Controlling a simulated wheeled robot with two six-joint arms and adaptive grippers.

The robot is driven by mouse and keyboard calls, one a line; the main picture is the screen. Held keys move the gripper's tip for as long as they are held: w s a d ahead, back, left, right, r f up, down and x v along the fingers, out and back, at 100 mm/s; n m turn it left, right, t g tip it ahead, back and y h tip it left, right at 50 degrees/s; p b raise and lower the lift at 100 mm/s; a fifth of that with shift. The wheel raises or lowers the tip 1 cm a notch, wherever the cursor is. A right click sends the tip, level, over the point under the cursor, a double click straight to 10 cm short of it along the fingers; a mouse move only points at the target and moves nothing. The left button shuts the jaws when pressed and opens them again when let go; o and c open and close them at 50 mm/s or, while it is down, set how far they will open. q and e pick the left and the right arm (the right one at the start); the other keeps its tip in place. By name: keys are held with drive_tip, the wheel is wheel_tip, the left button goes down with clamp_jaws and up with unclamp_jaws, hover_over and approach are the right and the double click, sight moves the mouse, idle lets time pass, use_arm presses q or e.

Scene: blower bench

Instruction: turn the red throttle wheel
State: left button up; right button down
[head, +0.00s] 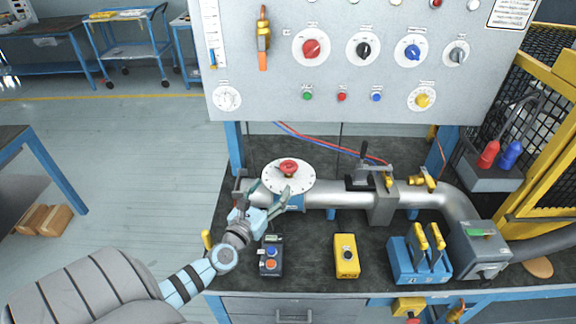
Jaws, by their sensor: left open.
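The red throttle wheel (288,168) sits on a round white dial plate (270,181) on top of the silver pipe. My left gripper (270,192) reaches in from the left at the near left edge of the dial plate. It is open, and its fingers spread below and left of the red wheel. I see no grip on the wheel, and whether a finger touches the plate is hard to tell. My right gripper is not in the head view.
The silver pipe (335,195) runs right, past a clamp lever (364,150). Control boxes, one dark (271,262) and one yellow (346,262), stand in front, with a blue lever unit (402,268) to their right. A grey panel (300,15) of knobs rises behind.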

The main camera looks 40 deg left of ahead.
sight(285, 172)
use_arm(q)
drive_tip(key=b+x, duration=0.1)
drive_tip(key=x, duration=0.9)
drive_tip(key=shift+w+f+b, duration=0.2)
drive_tip(key=shift+w+b, duration=0.05)
drive_tip(key=shift+b, duration=0.15)
drive_tip(key=shift+w+r, duration=0.1)
drive_tip(key=shift+w, duration=0.35)
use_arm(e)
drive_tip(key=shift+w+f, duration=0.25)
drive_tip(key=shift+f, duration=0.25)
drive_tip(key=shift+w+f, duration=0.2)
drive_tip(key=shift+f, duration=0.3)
use_arm(q)
drive_tip(key=c, duration=1.2)
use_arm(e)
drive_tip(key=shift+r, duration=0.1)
